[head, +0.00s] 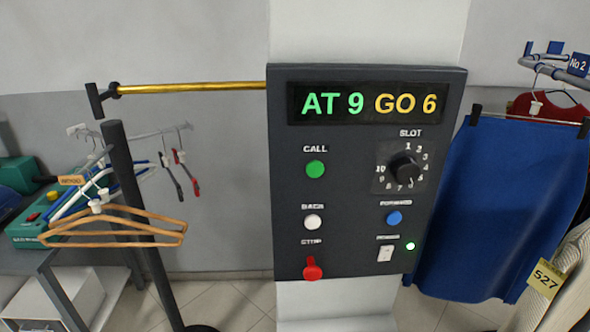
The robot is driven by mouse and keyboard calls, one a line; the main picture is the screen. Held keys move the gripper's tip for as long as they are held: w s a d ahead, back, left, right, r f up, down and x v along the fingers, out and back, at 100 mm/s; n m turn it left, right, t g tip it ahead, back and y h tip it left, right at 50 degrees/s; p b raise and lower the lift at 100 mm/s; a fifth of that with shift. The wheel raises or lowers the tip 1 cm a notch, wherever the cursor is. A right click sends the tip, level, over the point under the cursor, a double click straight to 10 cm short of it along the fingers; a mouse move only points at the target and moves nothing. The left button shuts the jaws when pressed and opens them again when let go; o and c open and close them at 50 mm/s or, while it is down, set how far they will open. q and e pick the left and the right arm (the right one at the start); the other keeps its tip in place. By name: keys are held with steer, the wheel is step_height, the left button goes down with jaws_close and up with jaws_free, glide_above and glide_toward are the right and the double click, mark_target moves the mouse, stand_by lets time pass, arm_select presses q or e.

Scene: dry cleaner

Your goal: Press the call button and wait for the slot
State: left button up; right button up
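The green call button (315,169) sits under the word CALL on the left of a dark control panel (350,245) in the middle of the head view. The display (367,104) at the panel's top reads AT 9 in green and GO 6 in yellow. The black slot dial (404,168) is at the upper right, ringed by numbers. Its pointer setting is too small to tell. Neither of my grippers is in view, and nothing covers the button.
The panel also has a white BACK button (313,222), a blue FORWARD button (394,218), a red STOP knob (312,269), and a white switch (385,254) beside a lit green lamp (410,246). Hangers (115,222) hang left; blue garments (500,215) hang right.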

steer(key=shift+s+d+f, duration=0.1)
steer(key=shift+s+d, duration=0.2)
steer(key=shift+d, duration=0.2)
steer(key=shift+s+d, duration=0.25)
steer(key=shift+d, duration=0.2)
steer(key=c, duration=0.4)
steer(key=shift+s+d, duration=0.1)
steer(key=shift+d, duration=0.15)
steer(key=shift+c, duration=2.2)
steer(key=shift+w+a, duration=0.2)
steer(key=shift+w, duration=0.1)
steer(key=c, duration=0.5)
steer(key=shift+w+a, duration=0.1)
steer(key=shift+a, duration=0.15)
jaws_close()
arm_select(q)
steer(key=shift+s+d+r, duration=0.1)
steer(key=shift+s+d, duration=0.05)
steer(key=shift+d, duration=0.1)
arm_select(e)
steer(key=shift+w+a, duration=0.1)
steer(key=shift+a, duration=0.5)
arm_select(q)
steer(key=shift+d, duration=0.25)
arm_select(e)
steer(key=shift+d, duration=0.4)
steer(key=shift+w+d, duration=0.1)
